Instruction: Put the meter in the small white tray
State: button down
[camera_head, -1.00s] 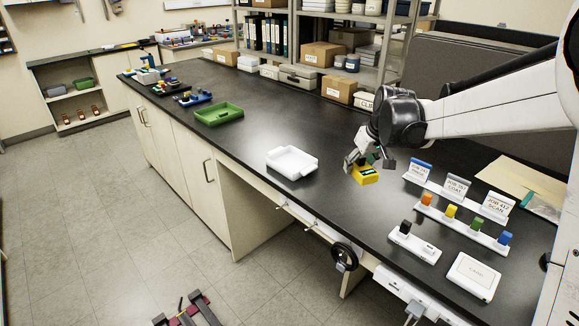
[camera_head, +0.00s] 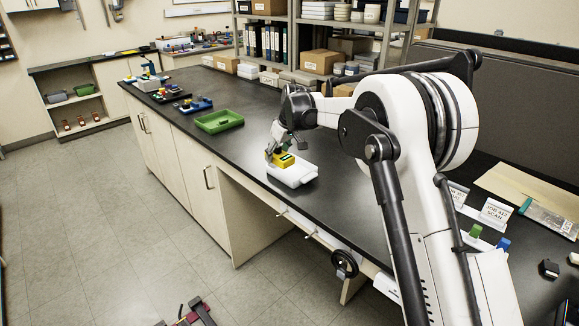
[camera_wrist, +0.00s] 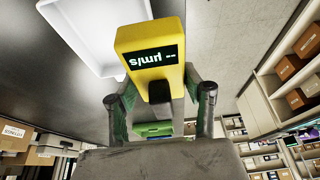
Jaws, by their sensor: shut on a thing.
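The yellow meter (camera_head: 283,160) has a dark display, which reads "µm/s" in the wrist view (camera_wrist: 148,40). My gripper (camera_head: 274,152) is shut on the meter; in the wrist view its two fingers (camera_wrist: 160,98) stand on either side of the meter's lower part. The small white tray (camera_head: 296,176) lies on the black bench. In the head view the meter overlaps the tray's far left part. In the wrist view the tray (camera_wrist: 82,22) shows beside the meter, to its left. I cannot tell whether the meter touches the tray.
A green tray (camera_head: 219,121) lies on the bench further left. The black bench top (camera_head: 252,115) is clear between the two trays. Shelves with boxes (camera_head: 320,58) stand behind. White label stands (camera_head: 494,213) and colored blocks are at the right, partly hidden by my arm.

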send_over(287, 170)
jog(key=f, duration=0.4)
jog(key=shift+s+d+p, duration=0.3)
jog(key=shift+d, duration=0.1)
jog(key=shift+f, duration=2)
jog(key=shift+f, duration=0.2)
jog(key=c, duration=0.9)
grip_release()
jog(key=shift+c, duration=0.2)
jog(key=shift+r, duration=0.2)
